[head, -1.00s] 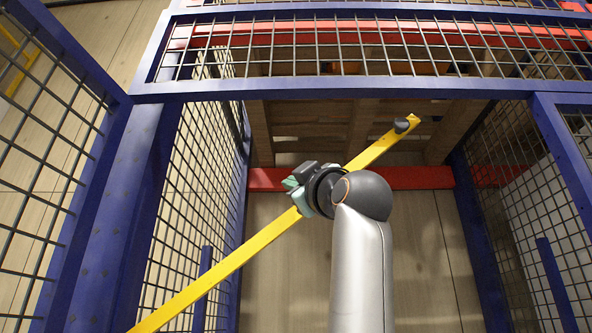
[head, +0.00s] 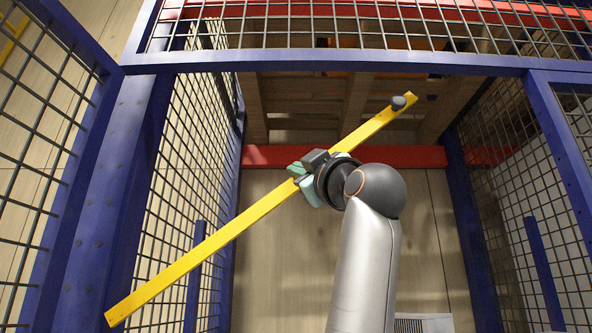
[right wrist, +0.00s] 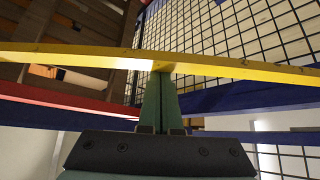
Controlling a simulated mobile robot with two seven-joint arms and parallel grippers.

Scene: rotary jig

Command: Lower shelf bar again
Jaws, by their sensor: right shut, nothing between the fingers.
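The yellow shelf bar (head: 230,230) slants across the opening of the blue cage frame, its low end at lower left and its high end at upper right. My left gripper is out of view.
Blue posts and wire mesh panels (head: 185,160) stand on both sides. A blue crossbar with mesh (head: 340,60) runs above. A red beam (head: 290,156) and wooden structure (head: 300,105) lie behind. The space below the bar, left of my arm, looks clear.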

